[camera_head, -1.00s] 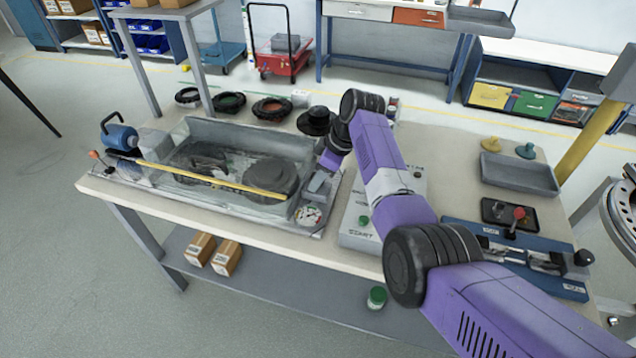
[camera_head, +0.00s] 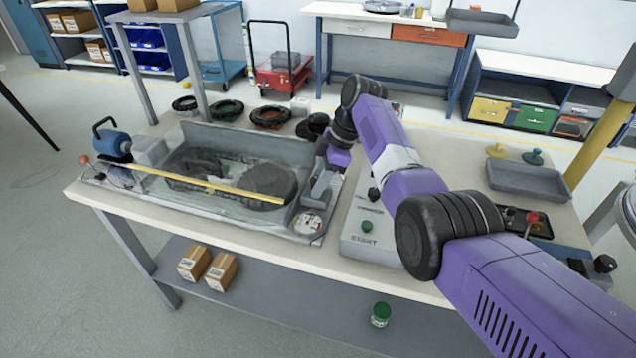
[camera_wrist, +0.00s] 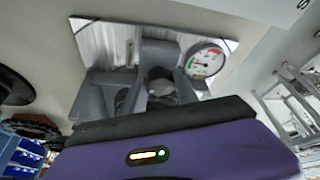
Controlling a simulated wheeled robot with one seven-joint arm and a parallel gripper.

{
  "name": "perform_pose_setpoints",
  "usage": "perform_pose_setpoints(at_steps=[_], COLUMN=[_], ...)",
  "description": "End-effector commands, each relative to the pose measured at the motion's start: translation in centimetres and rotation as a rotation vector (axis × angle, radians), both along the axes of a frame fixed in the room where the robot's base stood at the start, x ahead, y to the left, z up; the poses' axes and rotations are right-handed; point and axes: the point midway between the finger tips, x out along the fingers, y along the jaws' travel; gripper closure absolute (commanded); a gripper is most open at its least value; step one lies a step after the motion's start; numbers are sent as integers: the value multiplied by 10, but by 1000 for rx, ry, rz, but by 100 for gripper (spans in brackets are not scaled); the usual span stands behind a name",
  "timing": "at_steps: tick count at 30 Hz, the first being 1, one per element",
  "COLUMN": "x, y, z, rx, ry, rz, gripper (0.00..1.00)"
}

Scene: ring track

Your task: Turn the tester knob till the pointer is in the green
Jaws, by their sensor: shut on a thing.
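The tester is a grey-framed, clear-walled tank (camera_head: 262,150) on the bench, with a round white dial (camera_head: 308,223) at its right front corner. In the wrist view the dial (camera_wrist: 206,60) shows red and green marks and a thin pointer; its exact reading is too small to tell. My gripper (camera_head: 318,190) is at the tester's right end, just above and behind the dial. In the wrist view my gripper (camera_wrist: 160,88) is shut on a dark knob (camera_wrist: 160,73) beside the dial. The fingers hide most of the knob.
A grey box marked START (camera_head: 365,240) with a green button stands right of the tester, under my arm. Several dark rings (camera_head: 228,110) lie behind the tank. A grey tray (camera_head: 528,180) and a red-knobbed fixture (camera_head: 532,217) are at the right.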

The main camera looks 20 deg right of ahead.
Motion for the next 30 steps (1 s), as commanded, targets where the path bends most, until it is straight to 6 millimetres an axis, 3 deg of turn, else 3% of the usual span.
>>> perform_pose_setpoints(at_steps=[5, 6, 7, 19, 30], x=[0, 0, 0, 0, -4], y=[1, 1, 1, -2, -22], z=[1, 1, 1, 6, 57], rx=[1, 1, 1, 1, 0], ry=[-1, -1, -1, -2, -3], rz=[0, 0, 0, -2, -1], gripper=[100, 62, 56, 55, 55])
